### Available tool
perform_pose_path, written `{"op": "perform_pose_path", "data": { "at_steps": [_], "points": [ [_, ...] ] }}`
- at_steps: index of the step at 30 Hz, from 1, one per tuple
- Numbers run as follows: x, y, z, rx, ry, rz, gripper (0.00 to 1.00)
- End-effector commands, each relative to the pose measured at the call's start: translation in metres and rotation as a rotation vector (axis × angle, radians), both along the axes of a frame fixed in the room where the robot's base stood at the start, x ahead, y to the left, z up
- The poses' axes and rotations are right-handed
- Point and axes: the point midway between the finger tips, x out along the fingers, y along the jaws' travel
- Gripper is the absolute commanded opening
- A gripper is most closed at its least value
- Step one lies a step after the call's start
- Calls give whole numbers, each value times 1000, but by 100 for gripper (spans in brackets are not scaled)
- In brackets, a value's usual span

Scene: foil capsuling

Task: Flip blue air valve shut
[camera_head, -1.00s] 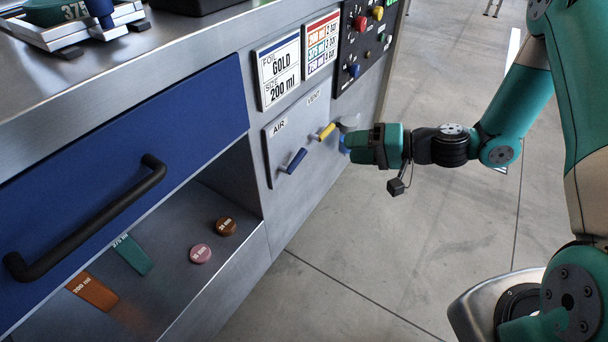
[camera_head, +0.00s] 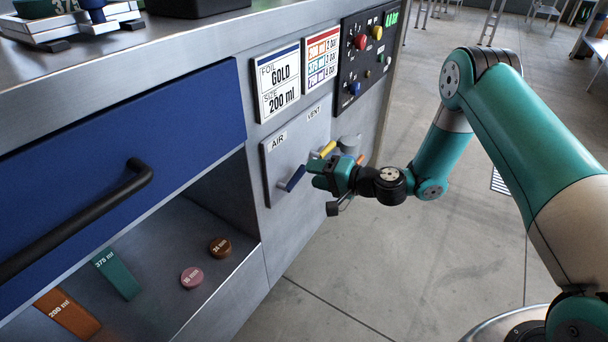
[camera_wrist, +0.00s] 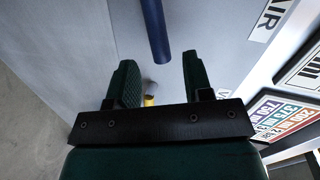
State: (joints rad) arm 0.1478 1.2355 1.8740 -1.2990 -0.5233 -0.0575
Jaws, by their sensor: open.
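The blue air valve handle (camera_head: 291,179) sticks out from the grey panel under the AIR label in the head view, slanting up to the right. The yellow vent handle (camera_head: 326,150) is to its right, partly behind my gripper. My gripper (camera_head: 316,176) is open and empty, close to the right of the blue handle. In the wrist view, the blue handle (camera_wrist: 155,30) reaches down from the top edge, its end just ahead of and between my open fingers (camera_wrist: 158,75). The yellow handle (camera_wrist: 149,100) shows between the fingers near the palm. I see no contact with the blue handle.
Above the valve panel (camera_head: 283,140) are the gold 200 ml sign (camera_head: 278,80) and a black control panel (camera_head: 366,45) with knobs. A blue drawer (camera_head: 120,150) with a black handle is at the left, over an open shelf.

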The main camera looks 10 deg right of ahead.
Motion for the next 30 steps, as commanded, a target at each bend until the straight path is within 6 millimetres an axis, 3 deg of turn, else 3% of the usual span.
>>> {"op": "perform_pose_path", "data": {
  "at_steps": [7, 18, 19, 25, 30],
  "points": [
    [21, 26, -8, 0, -1, 1, 46],
    [25, 30, -8, 1, 0, -1, 46],
    [25, 30, -8, 1, 0, -1, 44],
    [25, 30, -8, 1, 1, 0, 0],
    [25, 32, -9, 3, 3, 2, 0]
  ]
}}
